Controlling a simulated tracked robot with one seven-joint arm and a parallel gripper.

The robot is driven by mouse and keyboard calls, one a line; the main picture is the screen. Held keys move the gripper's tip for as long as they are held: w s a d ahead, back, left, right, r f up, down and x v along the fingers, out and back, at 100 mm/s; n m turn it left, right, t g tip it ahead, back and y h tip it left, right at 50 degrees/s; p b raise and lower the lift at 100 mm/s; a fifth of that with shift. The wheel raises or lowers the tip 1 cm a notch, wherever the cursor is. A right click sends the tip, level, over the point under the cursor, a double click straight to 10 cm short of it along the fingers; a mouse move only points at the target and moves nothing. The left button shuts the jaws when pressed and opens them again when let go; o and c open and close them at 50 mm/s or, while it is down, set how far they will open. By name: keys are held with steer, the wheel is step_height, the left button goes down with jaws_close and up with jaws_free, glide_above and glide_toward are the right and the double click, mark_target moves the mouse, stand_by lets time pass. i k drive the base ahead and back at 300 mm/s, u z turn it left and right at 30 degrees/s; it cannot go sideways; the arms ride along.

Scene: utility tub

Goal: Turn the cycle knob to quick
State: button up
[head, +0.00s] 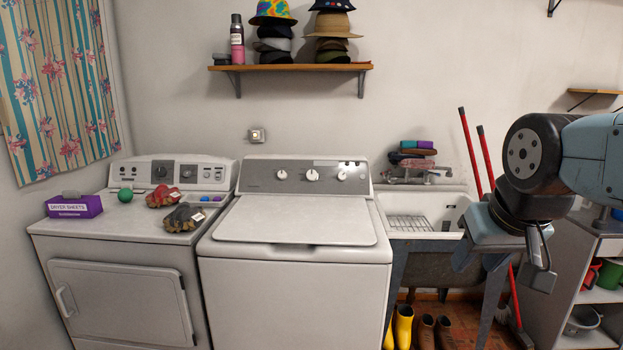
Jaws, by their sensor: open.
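A white top-loading washer (295,260) stands in the middle of the head view with its lid shut. Its grey back panel carries three white knobs: a left knob (281,174), a middle knob (312,174) and a right knob (342,175). The dryer at the left has a dark knob (160,171) on its panel. The labels are too small to read, so I cannot tell which knob is the cycle knob or where it points. My gripper (480,262) hangs open and pointing down in front of the utility sink, right of the washer and apart from the knobs.
The dryer (120,288) has a dryer sheets box (75,206), a green ball (125,197) and gloves (182,217) on top. A shelf (290,67) with hats hangs above the washer. Red handles (470,150) lean behind the sink (410,222). The washer lid is clear.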

mark_target(312, 177)
steer(key=z, duration=0.1)
steer(key=i, duration=1)
steer(key=u, duration=0.1)
